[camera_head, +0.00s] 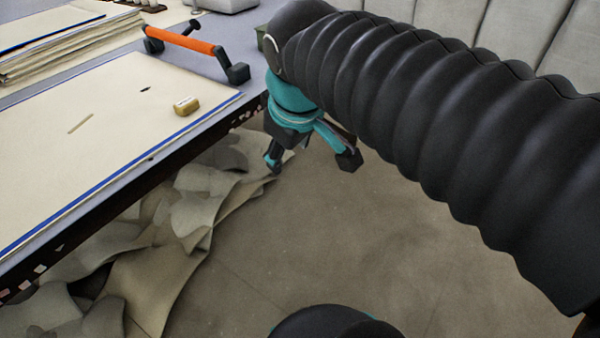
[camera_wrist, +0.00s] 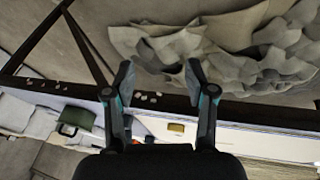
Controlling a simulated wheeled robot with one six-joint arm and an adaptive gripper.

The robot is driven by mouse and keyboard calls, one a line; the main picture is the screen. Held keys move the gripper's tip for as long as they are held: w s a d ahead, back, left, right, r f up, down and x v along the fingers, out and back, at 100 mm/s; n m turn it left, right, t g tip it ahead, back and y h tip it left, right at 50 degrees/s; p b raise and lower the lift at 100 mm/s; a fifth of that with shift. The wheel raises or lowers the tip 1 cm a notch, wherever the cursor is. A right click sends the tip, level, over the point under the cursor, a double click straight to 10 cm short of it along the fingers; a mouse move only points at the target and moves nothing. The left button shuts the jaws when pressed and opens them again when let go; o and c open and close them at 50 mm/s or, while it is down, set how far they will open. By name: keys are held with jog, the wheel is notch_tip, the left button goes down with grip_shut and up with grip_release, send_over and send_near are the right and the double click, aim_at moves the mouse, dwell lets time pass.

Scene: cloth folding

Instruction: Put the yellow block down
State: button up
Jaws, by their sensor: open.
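The yellow block (camera_head: 186,106) lies on the cream sheet on the table, near the sheet's right corner. In the wrist view the small yellow block (camera_wrist: 176,128) shows beyond my fingers, to the right of them in part and between them. My gripper (camera_head: 312,163) hangs to the right of the table edge, over the floor, apart from the block. In the wrist view my gripper (camera_wrist: 165,85) has its two fingers spread, with nothing between the tips.
The table (camera_head: 252,82) has a cream sheet (camera_head: 70,150) with a blue edge. An orange-handled tool (camera_head: 195,42) stands behind the block. Crumpled cloth (camera_head: 190,205) lies below the table edge. A green box (camera_wrist: 75,120) shows in the wrist view. Floor to the right is clear.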

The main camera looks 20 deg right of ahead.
jog(key=s+d+f+m+t, duration=0.1)
jog(key=s+d+f+m, duration=0.1)
jog(key=s+f+m, duration=0.3)
notch_tip(320, 180, down, 2)
jog(key=shift+s+m, duration=0.4)
jog(key=shift+s, duration=0.1)
